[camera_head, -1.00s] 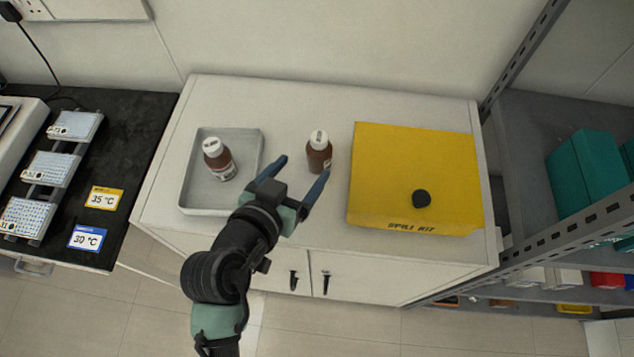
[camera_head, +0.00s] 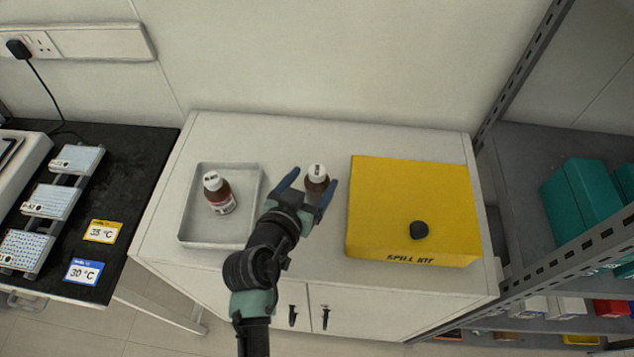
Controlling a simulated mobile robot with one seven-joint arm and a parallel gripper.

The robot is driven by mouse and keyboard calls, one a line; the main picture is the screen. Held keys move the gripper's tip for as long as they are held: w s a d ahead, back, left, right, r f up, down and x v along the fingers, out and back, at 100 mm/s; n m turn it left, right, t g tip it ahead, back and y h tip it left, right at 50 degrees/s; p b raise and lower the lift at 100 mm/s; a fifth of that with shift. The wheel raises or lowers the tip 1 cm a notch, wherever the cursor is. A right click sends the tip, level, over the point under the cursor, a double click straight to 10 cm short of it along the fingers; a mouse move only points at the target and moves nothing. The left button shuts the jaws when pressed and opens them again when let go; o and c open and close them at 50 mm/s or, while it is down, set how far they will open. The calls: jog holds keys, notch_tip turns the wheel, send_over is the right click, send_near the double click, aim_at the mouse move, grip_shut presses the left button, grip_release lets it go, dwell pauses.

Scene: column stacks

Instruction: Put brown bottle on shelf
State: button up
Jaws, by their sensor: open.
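One brown bottle (camera_head: 317,180) with a white cap stands upright on the white cabinet top, between the tray and the yellow box. My gripper (camera_head: 312,188) is open, with a blue finger on each side of this bottle; its lower part is hidden by the gripper. I cannot tell whether the fingers touch it. A second brown bottle (camera_head: 219,196) with a white cap and a label stands in the grey tray (camera_head: 190,233) to the left. The grey metal shelf (camera_head: 520,150) stands at the right, beside the cabinet.
A yellow spill kit box (camera_head: 385,200) with a black knob fills the right of the cabinet top (camera_head: 300,135). Teal boxes (camera_head: 580,200) stand on the shelf. Its slotted post and edge rail border the cabinet. A black bench (camera_head: 140,180) with several plates lies left. The cabinet top behind the bottle is clear.

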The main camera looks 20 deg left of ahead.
jog(key=shift+x, duration=1.5)
jog(key=shift+s+f, duration=0.1)
grip_shut()
